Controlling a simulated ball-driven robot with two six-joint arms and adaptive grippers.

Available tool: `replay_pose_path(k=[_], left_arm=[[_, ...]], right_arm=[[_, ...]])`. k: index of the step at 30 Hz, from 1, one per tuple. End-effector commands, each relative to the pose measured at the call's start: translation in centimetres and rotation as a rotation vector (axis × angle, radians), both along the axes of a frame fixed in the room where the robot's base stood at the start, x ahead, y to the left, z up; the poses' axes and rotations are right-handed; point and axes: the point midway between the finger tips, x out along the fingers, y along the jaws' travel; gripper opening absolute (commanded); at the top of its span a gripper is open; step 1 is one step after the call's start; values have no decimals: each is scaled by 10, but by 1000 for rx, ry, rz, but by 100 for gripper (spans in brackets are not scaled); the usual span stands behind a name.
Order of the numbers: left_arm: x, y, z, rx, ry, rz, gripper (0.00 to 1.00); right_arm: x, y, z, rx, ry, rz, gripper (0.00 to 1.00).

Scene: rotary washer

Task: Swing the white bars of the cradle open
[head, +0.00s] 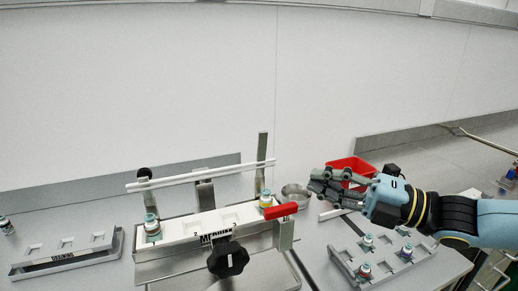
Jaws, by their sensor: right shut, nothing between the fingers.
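The cradle (183,228) is a white block with recesses on a grey metal base, in the middle of the head view. Its white bars (200,176) run side by side above it, from the left post (149,200) to the tall right post (261,147). A capped vial (152,228) stands at each end of the block. A red handle (281,211) sits at the right end, and a black knob (228,259) is at the front. My right gripper (316,184) is shut and empty, to the right of the bars and apart from them. My left gripper is out of view.
A red bin (351,166) stands behind my right gripper, with a round metal dish (295,193) beside it. A rack with several vials (385,262) is at the lower right. A wall closes the back.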

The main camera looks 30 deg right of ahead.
Motion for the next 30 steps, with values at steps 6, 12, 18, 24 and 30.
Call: replay_pose_path(k=[6, 12, 18, 24, 30], left_arm=[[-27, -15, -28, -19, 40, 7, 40], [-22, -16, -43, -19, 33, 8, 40], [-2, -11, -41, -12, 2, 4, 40], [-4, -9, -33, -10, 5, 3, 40], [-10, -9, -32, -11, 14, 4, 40]], right_arm=[[35, 21, 1, 3, -8, -3, 0], [64, 39, 6, 3, -4, -3, 0], [87, 44, 13, 2, -3, -8, 0], [109, 38, 17, 3, 1, -8, 0], [115, 37, 15, 3, 4, -5, 0]])
